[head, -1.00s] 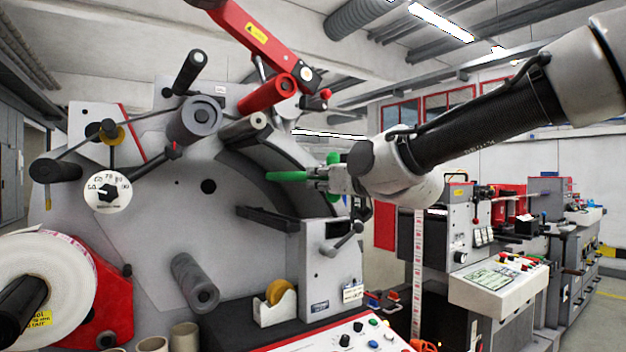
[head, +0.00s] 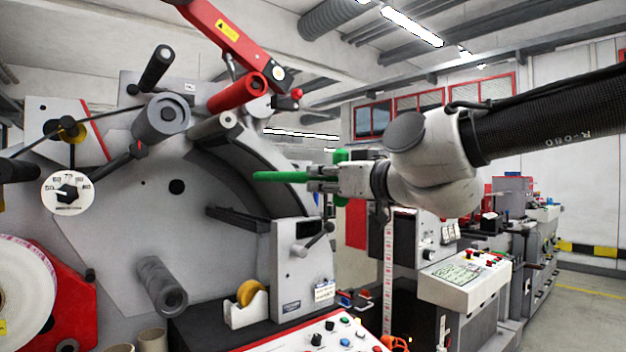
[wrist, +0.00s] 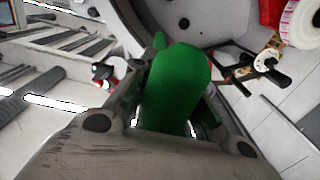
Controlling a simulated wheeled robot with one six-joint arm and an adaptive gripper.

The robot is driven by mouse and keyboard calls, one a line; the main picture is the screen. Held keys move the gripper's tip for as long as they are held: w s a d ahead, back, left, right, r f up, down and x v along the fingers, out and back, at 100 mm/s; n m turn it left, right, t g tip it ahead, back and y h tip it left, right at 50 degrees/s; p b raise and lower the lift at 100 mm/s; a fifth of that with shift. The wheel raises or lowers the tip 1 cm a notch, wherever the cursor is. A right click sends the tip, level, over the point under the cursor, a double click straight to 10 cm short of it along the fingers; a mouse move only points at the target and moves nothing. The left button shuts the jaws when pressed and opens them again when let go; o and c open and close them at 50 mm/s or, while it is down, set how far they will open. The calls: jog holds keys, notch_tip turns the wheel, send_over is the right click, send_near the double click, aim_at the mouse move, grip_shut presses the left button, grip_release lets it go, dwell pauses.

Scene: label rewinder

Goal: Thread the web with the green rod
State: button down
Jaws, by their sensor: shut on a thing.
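My gripper (head: 322,178) is shut on the green rod (head: 280,176). The rod points left, roughly level, in front of the dark curved slot on the machine's grey face plate. Its tip looks clear of the rollers; its depth from the plate is hard to judge. More green parts show behind the gripper. In the wrist view the rod (wrist: 178,85) fills the middle, between the fingers. The label rewinder (head: 120,225) carries a white label roll (head: 22,290) at the left, cut by the picture edge. I cannot make out a separate web strand.
Rollers stick out from the plate: a large grey one (head: 160,118), a red one (head: 238,92) under a red arm (head: 228,38), and a lower grey one (head: 162,287). A tape dispenser (head: 246,306) and a button panel (head: 335,335) stand below. More machines stand at right.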

jog(key=v, duration=1)
dwell(0.5)
